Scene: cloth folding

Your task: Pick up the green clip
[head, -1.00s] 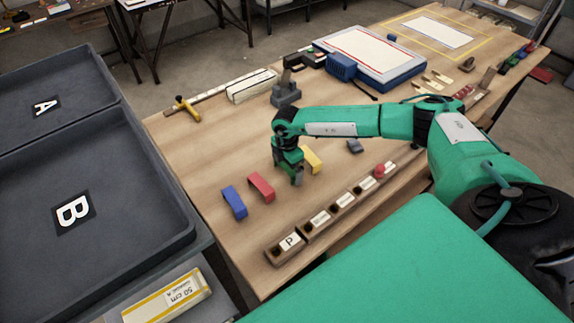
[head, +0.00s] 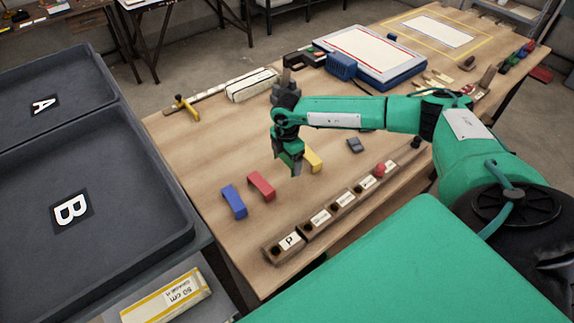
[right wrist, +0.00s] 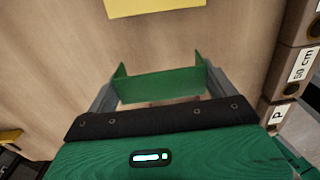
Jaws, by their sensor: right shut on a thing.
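The green clip (right wrist: 158,84) is a bent strip with upturned ends. In the right wrist view it sits between the two grey fingers of my right gripper (right wrist: 160,92), which is shut on it. In the head view my right gripper (head: 291,164) points down over the wooden table, just left of the yellow clip (head: 313,159). The green clip is hard to tell from the green gripper there. The yellow clip also shows at the top of the right wrist view (right wrist: 155,7). My left gripper is not in view.
A red clip (head: 262,186) and a blue clip (head: 234,201) lie left of the gripper. A row of labelled wooden blocks (head: 335,206) runs along the near table edge. Dark trays marked A (head: 75,60) and B (head: 130,170) stand at left.

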